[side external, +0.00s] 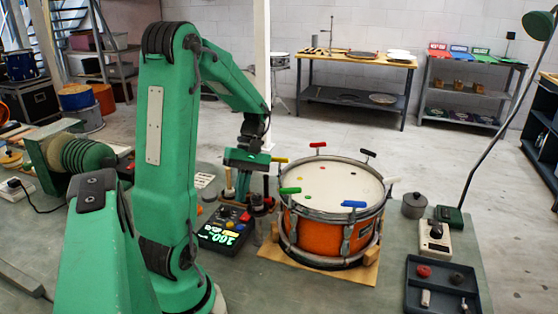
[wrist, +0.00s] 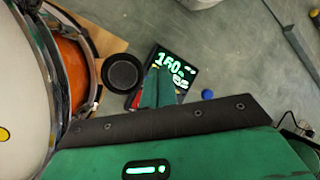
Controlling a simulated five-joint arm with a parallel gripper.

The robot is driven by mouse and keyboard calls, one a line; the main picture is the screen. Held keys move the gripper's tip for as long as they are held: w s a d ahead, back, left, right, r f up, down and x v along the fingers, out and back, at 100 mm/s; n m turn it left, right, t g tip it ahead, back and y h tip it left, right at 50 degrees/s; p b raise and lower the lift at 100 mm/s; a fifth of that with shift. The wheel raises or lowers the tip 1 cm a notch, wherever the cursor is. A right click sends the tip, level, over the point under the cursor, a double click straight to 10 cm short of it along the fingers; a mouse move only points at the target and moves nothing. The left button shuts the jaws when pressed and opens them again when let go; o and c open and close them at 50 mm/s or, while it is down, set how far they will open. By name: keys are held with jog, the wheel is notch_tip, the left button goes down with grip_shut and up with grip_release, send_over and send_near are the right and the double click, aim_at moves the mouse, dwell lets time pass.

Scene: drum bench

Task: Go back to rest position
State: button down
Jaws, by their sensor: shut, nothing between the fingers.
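My gripper (side external: 242,194) is shut and empty. It points down above the bench, left of the orange snare drum (side external: 308,228) in the side external view. In the wrist view my gripper (wrist: 160,75) shows as a green shut wedge overlapping a black device with a lit green display (wrist: 170,60). That device (side external: 222,238) also shows below and left of my fingers in the side view. My fingers look apart from the drum; the exact gap to the device below is hard to tell.
The drum stands on a wooden board (side external: 268,254), with several coloured-handled keys around its rim. A dark round object (wrist: 122,72) lies between the drum and device. A grey pot (side external: 414,206), a white-topped box (side external: 434,240) and a dark tray (side external: 412,295) are at the right.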

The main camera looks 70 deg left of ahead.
jog(key=w+d+r+m+t+y, duration=0.1)
jog(key=d+r+m+t+y, duration=0.1)
jog(key=d+r+m+t, duration=0.3)
jog(key=w+d+r+m+t+y, duration=0.1)
jog(key=d+r+m+t, duration=0.3)
jog(key=d+m, duration=0.9)
jog(key=shift+w+d+r+t+y, duration=0.25)
jog(key=shift+d+r+t+y, duration=0.2)
jog(key=shift+r, duration=0.35)
